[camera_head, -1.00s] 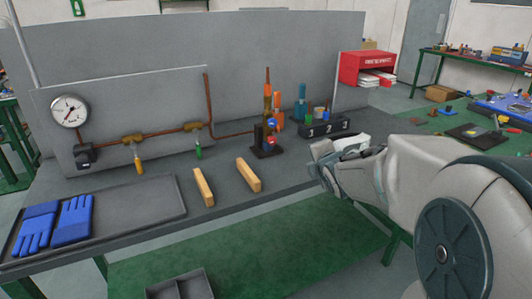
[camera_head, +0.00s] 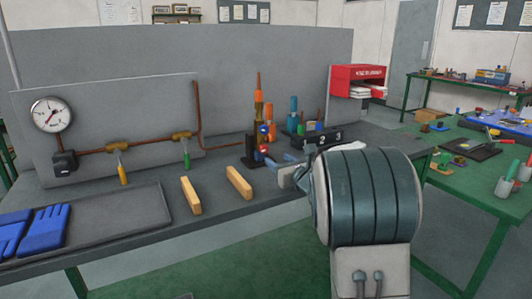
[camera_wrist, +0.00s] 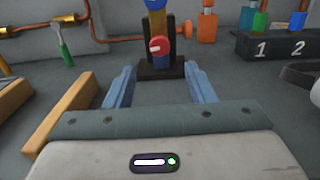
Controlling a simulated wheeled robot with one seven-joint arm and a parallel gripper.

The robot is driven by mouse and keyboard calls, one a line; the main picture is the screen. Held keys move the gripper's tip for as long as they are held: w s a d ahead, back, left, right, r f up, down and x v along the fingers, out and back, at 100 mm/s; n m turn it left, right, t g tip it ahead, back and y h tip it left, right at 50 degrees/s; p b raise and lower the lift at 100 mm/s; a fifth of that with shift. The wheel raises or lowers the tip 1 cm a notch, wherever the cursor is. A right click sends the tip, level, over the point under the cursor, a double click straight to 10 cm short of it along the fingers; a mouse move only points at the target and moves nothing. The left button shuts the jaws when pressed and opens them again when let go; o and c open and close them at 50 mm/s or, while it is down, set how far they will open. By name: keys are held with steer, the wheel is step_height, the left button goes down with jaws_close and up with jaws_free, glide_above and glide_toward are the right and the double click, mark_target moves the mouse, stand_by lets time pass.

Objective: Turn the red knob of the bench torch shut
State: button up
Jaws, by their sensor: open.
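The bench torch (camera_head: 259,105) stands upright on a dark base on the grey bench, with a brass and orange tube on top. Its red knob (camera_wrist: 159,46) faces my gripper in the wrist view, with a pale mark across it; it also shows low on the torch in the head view (camera_head: 263,149). A blue knob (camera_head: 264,129) sits above the red one. My gripper (camera_wrist: 156,72) is open and empty, its two blue-grey fingers pointing at the torch, one to each side of the red knob's line. The fingertips appear short of the knob. In the head view my arm hides part of the gripper.
Two wooden blocks (camera_head: 239,182) lie left of my gripper. A numbered black holder (camera_wrist: 275,46) stands right of the torch. Copper pipe (camera_head: 197,115) with a green-handled valve (camera_head: 186,158) and a gauge (camera_head: 52,115) is at the left. Blue gloves (camera_head: 45,229) lie on a tray.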

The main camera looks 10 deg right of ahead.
mark_target(265, 150)
steer(key=x, duration=0.8)
steer(key=shift+w+a+f, duration=0.1)
steer(key=shift+w, duration=0.25)
steer(key=shift+c, duration=0.3)
steer(key=c, duration=0.9)
